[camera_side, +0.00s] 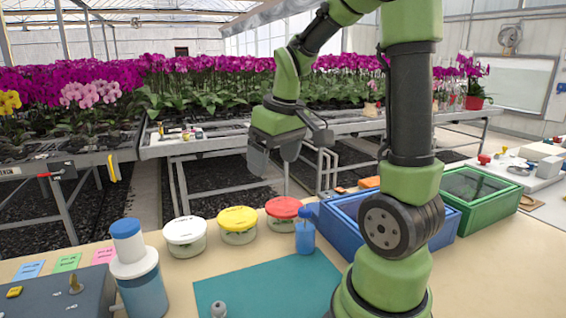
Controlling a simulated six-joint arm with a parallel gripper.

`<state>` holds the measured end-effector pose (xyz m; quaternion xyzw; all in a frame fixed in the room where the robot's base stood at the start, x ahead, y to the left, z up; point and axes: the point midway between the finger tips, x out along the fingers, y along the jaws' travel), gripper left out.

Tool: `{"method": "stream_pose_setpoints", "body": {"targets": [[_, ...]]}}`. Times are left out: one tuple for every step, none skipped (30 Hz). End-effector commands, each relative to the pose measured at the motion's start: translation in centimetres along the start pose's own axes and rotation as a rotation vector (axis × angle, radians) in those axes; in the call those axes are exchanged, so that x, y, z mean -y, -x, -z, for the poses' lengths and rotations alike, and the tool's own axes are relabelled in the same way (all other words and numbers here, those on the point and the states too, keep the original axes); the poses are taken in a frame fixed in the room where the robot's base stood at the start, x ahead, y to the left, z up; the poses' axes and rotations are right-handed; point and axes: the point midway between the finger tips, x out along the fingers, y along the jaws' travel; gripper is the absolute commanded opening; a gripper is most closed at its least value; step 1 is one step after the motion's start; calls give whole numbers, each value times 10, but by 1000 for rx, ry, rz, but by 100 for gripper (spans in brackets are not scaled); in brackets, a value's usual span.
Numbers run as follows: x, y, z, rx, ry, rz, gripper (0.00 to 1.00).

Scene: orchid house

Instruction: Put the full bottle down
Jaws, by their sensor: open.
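A small blue bottle (305,238) stands upright on the table, beside the red-lidded tub and in front of the blue crate's left corner. It looks blue all over, and I cannot read its fill level. My gripper (274,158) is open and empty. It hangs high above the back of the table, up and to the left of the bottle, and does not touch it. A teal mat (250,290) lies bare in front of the bottle, apart from a small grey knob-like piece at its front.
White-lidded (185,236), yellow-lidded (237,225) and red-lidded (281,213) tubs stand in a row at the back. A larger blue-and-white container (138,270) stands at left. Blue (345,232) and green (484,210) crates are at right.

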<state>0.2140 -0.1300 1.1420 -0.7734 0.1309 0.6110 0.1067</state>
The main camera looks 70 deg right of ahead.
Motion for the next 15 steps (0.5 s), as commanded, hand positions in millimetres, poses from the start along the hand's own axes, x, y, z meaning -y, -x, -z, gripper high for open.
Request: {"method": "stream_pose_setpoints", "body": {"targets": [[26, 18, -6, -61, 9, 23, 79], [38, 26, -12, -90, 6, 40, 79], [54, 36, -20, -128, 0, 68, 79], [65, 43, -27, -154, -3, 91, 79], [75, 49, -34, -178, -8, 115, 79], [86, 56, -45, -207, -15, 150, 79], [94, 61, -53, -225, -18, 176, 79], [100, 65, -60, -242, -23, 203, 79], [107, 70, -70, -259, -28, 237, 79], [111, 72, -76, -268, -32, 260, 79], [114, 74, -82, -277, -35, 282, 79], [118, 77, -89, -286, -40, 308, 79], [120, 78, -93, -290, -45, 324, 79], [122, 79, -96, -293, -47, 337, 79], [123, 80, -100, -297, -50, 351, 79]]}}
